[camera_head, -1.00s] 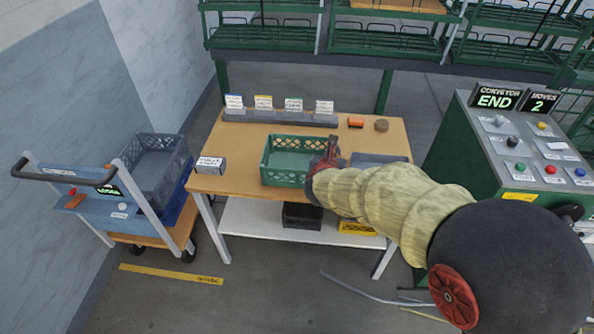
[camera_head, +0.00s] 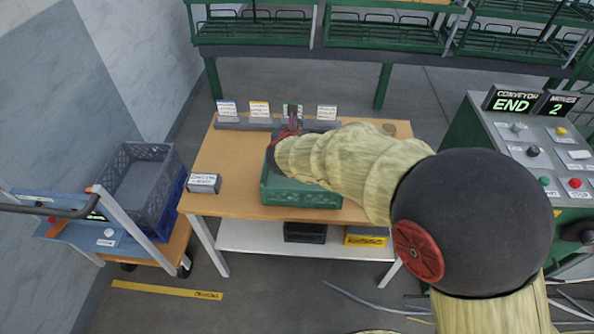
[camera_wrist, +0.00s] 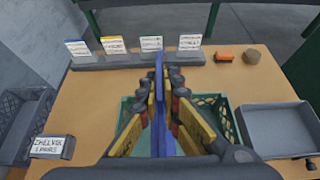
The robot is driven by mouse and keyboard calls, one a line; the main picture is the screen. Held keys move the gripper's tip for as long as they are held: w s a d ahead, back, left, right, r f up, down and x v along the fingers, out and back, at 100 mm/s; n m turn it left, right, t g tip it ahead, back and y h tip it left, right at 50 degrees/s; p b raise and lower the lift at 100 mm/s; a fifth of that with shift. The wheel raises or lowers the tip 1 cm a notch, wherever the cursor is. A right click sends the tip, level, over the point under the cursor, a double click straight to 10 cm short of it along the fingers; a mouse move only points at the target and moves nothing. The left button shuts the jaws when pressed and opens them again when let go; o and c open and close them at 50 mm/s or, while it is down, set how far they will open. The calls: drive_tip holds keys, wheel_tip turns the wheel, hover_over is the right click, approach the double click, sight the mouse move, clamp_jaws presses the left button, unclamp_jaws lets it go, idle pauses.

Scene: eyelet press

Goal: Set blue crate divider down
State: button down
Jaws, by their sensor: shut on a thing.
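The blue crate divider (camera_wrist: 160,85) shows in the wrist view as a thin upright blue panel seen edge-on. My gripper (camera_wrist: 160,108) is shut on it, with one finger on each side. In the head view my gripper (camera_head: 288,132) is over the back left part of the green crate (camera_head: 300,195), and the divider cannot be made out there. The green crate (camera_wrist: 213,102) also shows behind and beside the fingers in the wrist view. My fingers hide most of its inside, and I cannot tell whether the divider's lower edge touches it.
The crate stands on a wooden table (camera_head: 222,160). A row of label cards (camera_wrist: 115,46) stands along its back, with an orange block (camera_wrist: 224,57) and a brown round piece (camera_wrist: 252,57). A grey tray (camera_wrist: 285,130) is right of the crate. A small sign block (camera_head: 204,184) is left.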

wheel_tip(320, 180, down, 16)
drive_tip(key=b, duration=0.5)
drive_tip(key=shift+f, duration=0.25)
drive_tip(key=shift+f+b, duration=0.15)
drive_tip(key=shift+b, duration=0.25)
drive_tip(key=c, duration=2.5)
unclamp_jaws()
drive_tip(key=o, duration=0.5)
